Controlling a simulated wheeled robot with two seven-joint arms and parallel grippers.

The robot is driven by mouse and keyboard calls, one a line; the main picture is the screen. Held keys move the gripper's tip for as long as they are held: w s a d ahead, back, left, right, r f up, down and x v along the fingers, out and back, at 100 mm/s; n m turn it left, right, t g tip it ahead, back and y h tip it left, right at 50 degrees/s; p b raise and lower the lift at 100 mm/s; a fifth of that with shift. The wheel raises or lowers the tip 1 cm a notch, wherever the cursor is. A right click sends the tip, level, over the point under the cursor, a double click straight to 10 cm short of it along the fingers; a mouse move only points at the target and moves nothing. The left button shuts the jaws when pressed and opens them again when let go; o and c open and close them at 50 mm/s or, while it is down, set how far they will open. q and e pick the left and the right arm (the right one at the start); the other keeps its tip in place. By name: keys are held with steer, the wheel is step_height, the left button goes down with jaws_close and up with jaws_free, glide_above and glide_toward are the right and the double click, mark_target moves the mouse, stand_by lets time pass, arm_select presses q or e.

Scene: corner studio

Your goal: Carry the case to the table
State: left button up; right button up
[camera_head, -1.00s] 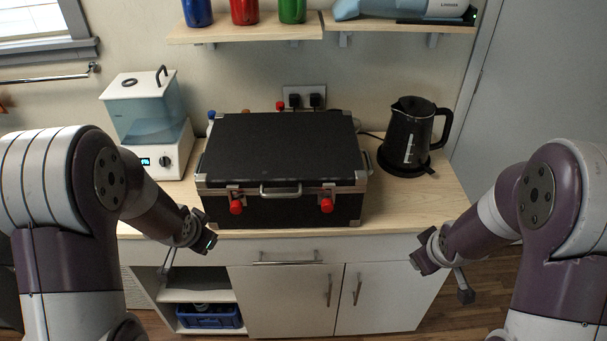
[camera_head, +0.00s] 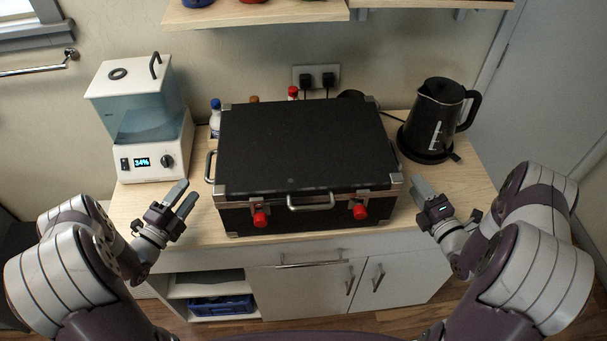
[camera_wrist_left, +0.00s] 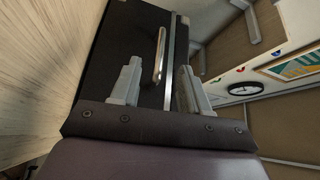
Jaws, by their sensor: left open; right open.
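The black case (camera_head: 305,147) with silver corners and red latches lies closed on the wooden counter (camera_head: 468,173). It has a front handle (camera_head: 310,201) and a side handle on its left end (camera_head: 209,166). My left gripper (camera_head: 182,198) is open and empty, just left of the case's front left corner. My right gripper (camera_head: 446,200) is open and empty, just right of the front right corner. In the left wrist view the open fingers of my left gripper (camera_wrist_left: 155,88) point at the case's end (camera_wrist_left: 122,45) and its side handle, apart from it. No separate table is identifiable.
A white dispenser (camera_head: 140,125) stands left of the case and a black kettle (camera_head: 432,118) right of it. Bottles (camera_head: 215,117) stand behind the case. A shelf (camera_head: 255,14) hangs above. Cabinet doors (camera_head: 300,295) are below the counter.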

mark_target(208, 161)
arm_select(q)
steer(key=x, duration=0.9)
steer(key=shift+w, duration=0.3)
arm_select(e)
steer(key=x, duration=0.9)
steer(key=shift+w+a, duration=0.15)
steer(key=shift+w, duration=0.05)
arm_select(q)
steer(key=shift+w+d, duration=0.15)
steer(key=shift+w, duration=0.1)
arm_select(e)
steer(key=shift+w+a, duration=0.2)
steer(key=shift+w, duration=0.1)
arm_select(q)
steer(key=shift+w+d, duration=0.25)
steer(key=shift+w, duration=0.05)
arm_select(e)
steer(key=shift+w, duration=0.3)
arm_select(q)
steer(key=shift+a, duration=0.1)
jaws_close()
arm_select(e)
jaws_close()
arm_select(q)
steer(key=shift+s, duration=0.1)
arm_select(e)
steer(key=shift+s+f, duration=0.1)
steer(key=shift+f, duration=0.05)
